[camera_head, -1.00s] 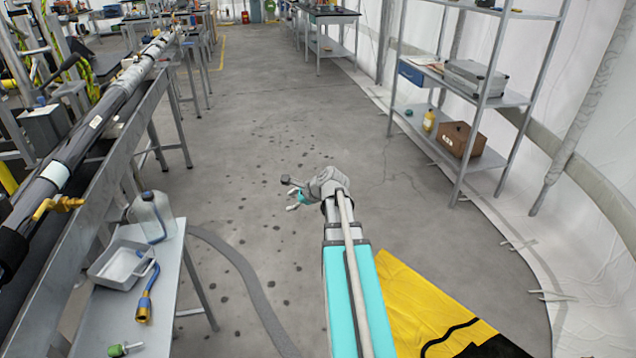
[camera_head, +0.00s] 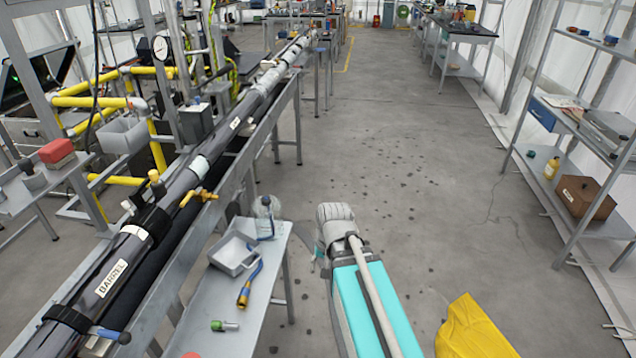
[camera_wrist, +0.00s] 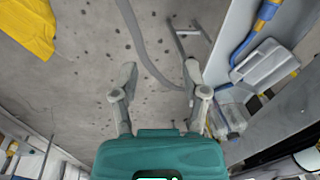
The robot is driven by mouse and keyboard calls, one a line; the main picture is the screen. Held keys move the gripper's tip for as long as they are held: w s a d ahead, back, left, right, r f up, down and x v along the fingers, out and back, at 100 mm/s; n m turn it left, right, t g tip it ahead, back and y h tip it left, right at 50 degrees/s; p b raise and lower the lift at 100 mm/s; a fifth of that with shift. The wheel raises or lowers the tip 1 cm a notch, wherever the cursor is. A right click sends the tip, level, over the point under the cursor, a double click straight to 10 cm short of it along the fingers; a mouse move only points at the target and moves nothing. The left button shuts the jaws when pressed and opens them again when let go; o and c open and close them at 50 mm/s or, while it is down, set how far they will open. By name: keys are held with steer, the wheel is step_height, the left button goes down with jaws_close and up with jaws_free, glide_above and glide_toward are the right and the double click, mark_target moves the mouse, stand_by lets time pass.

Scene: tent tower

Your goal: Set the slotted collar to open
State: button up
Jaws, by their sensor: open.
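My gripper (camera_wrist: 158,78) is open and empty in the wrist view, its two fingers spread above the bare floor. In the head view my arm reaches forward to the right of the small bench, and the gripper's fingers are mostly hidden behind the wrist. A long dark tube labelled BARREL (camera_head: 112,278) lies along the left bench, with bands, clamps and a brass valve (camera_head: 197,196) on or beside it. I cannot tell which fitting is the slotted collar or how it is set. My gripper is well apart from the tube.
The small bench (camera_head: 205,305) holds a grey tray (camera_head: 234,254), a clear jug (camera_head: 266,216), a blue hose with brass end (camera_head: 245,292) and a green-capped piece (camera_head: 224,326). A yellow sheet (camera_head: 470,330) is at lower right. Shelves stand right; the middle aisle is clear.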

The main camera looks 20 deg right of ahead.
steer(key=s+a+r+n, duration=0.1)
steer(key=s+a+r+n+g+h+p, duration=0.1)
steer(key=s+a+n, duration=0.1)
steer(key=shift+r+n+p, duration=0.1)
steer(key=shift+n+p, duration=0.2)
steer(key=shift+w, duration=0.1)
